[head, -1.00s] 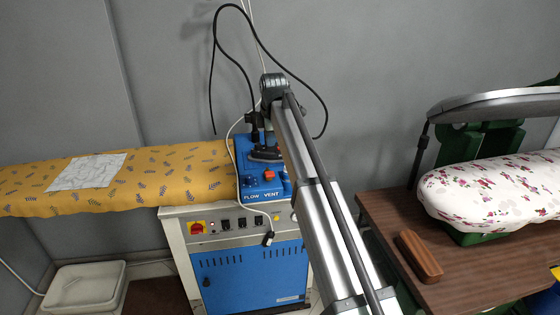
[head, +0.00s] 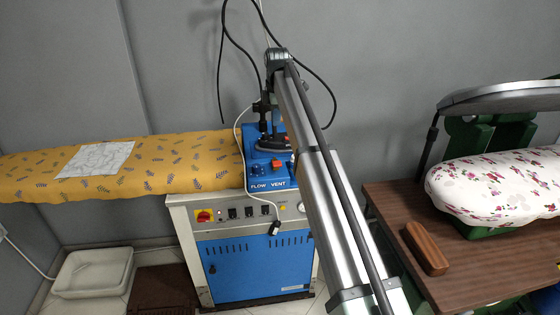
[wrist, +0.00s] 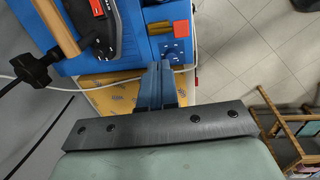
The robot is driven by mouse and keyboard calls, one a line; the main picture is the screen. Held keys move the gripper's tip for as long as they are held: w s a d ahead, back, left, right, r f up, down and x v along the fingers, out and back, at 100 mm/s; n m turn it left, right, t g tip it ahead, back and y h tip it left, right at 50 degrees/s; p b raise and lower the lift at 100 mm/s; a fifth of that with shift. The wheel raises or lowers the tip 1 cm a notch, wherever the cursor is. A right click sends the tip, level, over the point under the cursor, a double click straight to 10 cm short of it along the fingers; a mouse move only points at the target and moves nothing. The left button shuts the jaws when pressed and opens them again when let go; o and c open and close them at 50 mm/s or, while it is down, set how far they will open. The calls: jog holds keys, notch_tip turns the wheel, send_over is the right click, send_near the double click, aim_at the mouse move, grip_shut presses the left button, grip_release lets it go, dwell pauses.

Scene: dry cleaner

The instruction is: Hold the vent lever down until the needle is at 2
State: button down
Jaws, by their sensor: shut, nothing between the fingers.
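The blue steam unit (head: 257,180) stands in the middle of the head view, its top marked FLOW and VENT. A red-orange control (head: 277,163) sits above these labels; my arm hides part of the VENT side. In the wrist view a red block (wrist: 182,30) and an orange-brown block (wrist: 157,28) sit side by side on the blue top. I cannot tell which is the vent lever. My gripper (wrist: 160,68) is shut and empty, its tips just short of the blue top's edge. The gauge (head: 301,208) is partly behind my arm; its needle is unreadable.
An iron (head: 272,146) with a cable stands on the unit; it also shows in the wrist view (wrist: 97,20). A yellow patterned board (head: 160,170) lies left. A wooden table (head: 400,225) with a brush (head: 426,248) and floral press bed is right. A white tray (head: 92,272) is on the floor.

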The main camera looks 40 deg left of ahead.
aim_at(278, 163)
jog(key=shift+s+d+g+h, duration=0.6)
jog(key=shift+s+d, duration=0.2)
jog(key=shift+d, duration=0.05)
jog(key=shift+f, duration=0.1)
notch_tip(278, 163, down, 14)
jog(key=shift+r, duration=0.1)
dwell(0.4)
